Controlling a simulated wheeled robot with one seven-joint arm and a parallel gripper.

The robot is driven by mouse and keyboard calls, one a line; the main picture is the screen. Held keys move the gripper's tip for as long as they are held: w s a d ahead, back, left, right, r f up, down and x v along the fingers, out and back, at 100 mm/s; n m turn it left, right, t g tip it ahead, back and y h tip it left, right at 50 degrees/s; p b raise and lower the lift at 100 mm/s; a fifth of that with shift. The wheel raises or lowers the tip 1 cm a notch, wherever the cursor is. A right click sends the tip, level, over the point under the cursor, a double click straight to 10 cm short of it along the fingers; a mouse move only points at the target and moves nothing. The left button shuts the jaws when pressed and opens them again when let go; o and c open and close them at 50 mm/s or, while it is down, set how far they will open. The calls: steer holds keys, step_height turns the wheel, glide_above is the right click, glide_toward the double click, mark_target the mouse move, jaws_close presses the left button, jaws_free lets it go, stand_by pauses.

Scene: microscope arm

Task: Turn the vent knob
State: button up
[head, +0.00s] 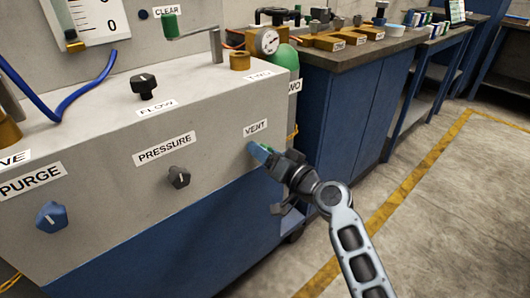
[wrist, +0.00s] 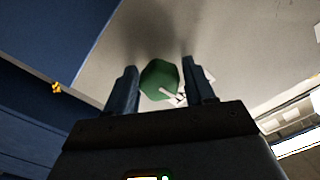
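The vent knob (wrist: 158,78) is green with a white pointer line and sits on the pale front panel. In the wrist view it lies between the two blue fingers of my gripper (wrist: 162,88), with a narrow gap on each side. No firm contact shows. In the head view my gripper (head: 260,151) is at the panel just below the VENT label (head: 255,128), and its fingers hide most of the knob. The fingers are apart.
On the same panel are a grey pressure knob (head: 179,177) and a blue purge knob (head: 52,217). A black flow knob (head: 144,86) stands on top. A gauge (head: 267,41) and a workbench (head: 345,58) are behind. Open floor (head: 460,200) lies to the right.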

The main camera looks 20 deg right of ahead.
steer(key=c, duration=0.7)
steer(key=shift+m, duration=0.9)
steer(key=shift+c, duration=0.4)
steer(key=o, duration=1.1)
steer(key=shift+v, duration=3.95)
